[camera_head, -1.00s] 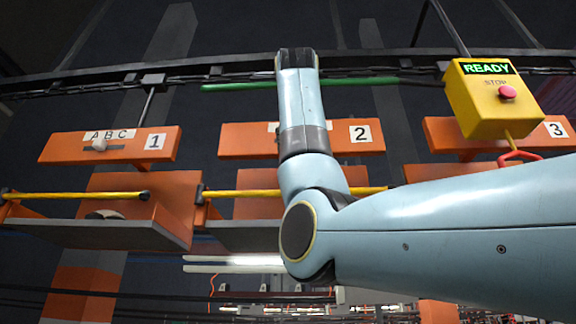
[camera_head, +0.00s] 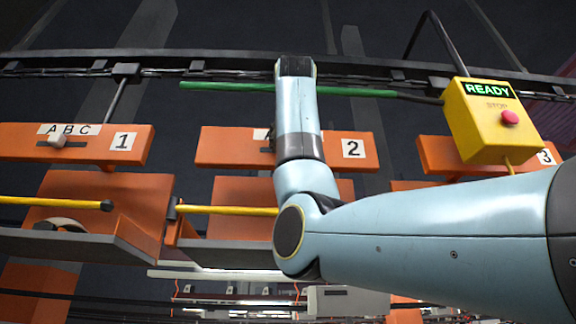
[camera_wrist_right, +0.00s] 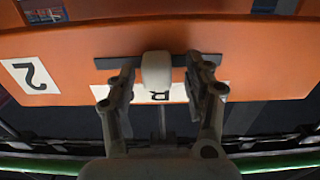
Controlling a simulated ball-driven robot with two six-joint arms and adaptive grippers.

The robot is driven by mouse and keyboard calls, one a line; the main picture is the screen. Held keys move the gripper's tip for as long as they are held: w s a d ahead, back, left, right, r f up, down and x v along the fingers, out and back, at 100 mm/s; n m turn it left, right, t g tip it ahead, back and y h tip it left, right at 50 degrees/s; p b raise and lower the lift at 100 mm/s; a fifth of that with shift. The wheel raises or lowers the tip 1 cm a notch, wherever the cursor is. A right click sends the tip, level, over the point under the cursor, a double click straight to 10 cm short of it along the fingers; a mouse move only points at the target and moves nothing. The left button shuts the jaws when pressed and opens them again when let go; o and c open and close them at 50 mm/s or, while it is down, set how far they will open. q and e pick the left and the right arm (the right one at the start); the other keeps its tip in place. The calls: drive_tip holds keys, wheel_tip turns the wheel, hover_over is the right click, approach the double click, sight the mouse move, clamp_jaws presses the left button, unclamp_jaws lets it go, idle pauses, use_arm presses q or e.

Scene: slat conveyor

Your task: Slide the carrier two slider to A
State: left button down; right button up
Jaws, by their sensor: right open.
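Carrier two (camera_head: 225,147) is an orange bar with a "2" label (camera_head: 353,148), partly behind my right arm in the head view. In the right wrist view the carrier (camera_wrist_right: 265,60) appears upside down. Its pale slider knob (camera_wrist_right: 156,72) sits at the middle of a dark slot (camera_wrist_right: 108,63). A white letter plate (camera_wrist_right: 220,91) shows part of one letter, apparently B, beside the knob. My right gripper (camera_wrist_right: 160,68) is open, with one finger on each side of the knob and visible gaps. The head view mostly hides this gripper behind my arm. My left gripper is out of view.
Carrier one (camera_head: 20,141) hangs at left with its own A B C slider. Carrier three (camera_head: 435,155) is at right, partly behind a yellow box (camera_head: 480,130) reading READY with a red STOP button. A green rod (camera_head: 350,91) runs below the dark overhead rail.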

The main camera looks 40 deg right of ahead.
drive_tip(key=shift+d, duration=0.25)
drive_tip(key=shift+w, duration=0.1)
clamp_jaws()
